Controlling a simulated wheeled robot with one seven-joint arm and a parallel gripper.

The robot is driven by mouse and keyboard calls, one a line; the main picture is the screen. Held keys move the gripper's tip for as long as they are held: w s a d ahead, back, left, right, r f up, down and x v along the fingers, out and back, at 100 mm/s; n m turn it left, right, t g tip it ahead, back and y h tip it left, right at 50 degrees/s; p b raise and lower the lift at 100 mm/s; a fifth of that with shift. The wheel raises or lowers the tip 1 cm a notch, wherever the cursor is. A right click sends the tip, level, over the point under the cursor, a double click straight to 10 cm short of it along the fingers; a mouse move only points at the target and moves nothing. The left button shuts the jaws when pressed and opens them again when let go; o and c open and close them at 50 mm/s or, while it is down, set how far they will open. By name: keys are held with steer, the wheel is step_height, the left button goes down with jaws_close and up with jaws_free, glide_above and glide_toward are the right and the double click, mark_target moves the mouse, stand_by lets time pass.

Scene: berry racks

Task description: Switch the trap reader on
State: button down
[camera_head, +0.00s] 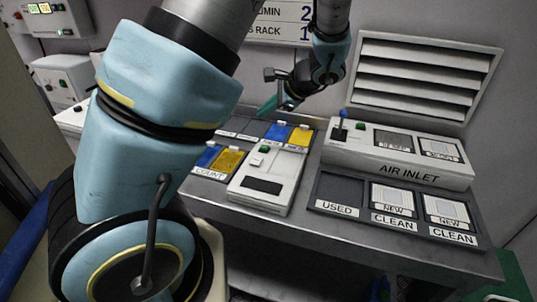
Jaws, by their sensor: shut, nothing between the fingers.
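The trap reader appears to be the white box (252,201) in the middle of the bench. It has a green button (265,148) near its back, a small pale part in front of that, and a dark display (262,185) at the front. My gripper (267,107) is shut and empty, above and behind the box, apart from it. The fingertips are small in the picture and point down to the left.
Blue and yellow cards lie in a tray marked COUNT (209,174) left of the box, with others behind it (277,132). Right stand the AIR INLET unit (343,154), with a blue-topped lever (342,116), and USED (337,190) and CLEAN trays. A louvred vent (425,75) is behind.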

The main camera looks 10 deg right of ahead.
steer(key=shift+d, duration=0.35)
steer(key=b, duration=0.7)
glide_toward(262, 145)
steer(key=x, duration=0.3)
steer(key=r+x, duration=0.1)
steer(key=x, duration=0.1)
steer(key=shift+w+a+f, duration=0.15)
steer(key=shift+w+a, duration=0.2)
steer(key=shift+a, duration=0.05)
stand_by(1.0)
steer(key=shift+f+b, duration=0.35)
steer(key=shift+f, duration=0.1)
steer(key=shift+f+b, duration=0.4)
steer(key=shift+f, duration=0.05)
stand_by(0.6)
stand_by(0.4)
steer(key=shift+r+p, duration=0.75)
steer(key=shift+r, duration=0.2)
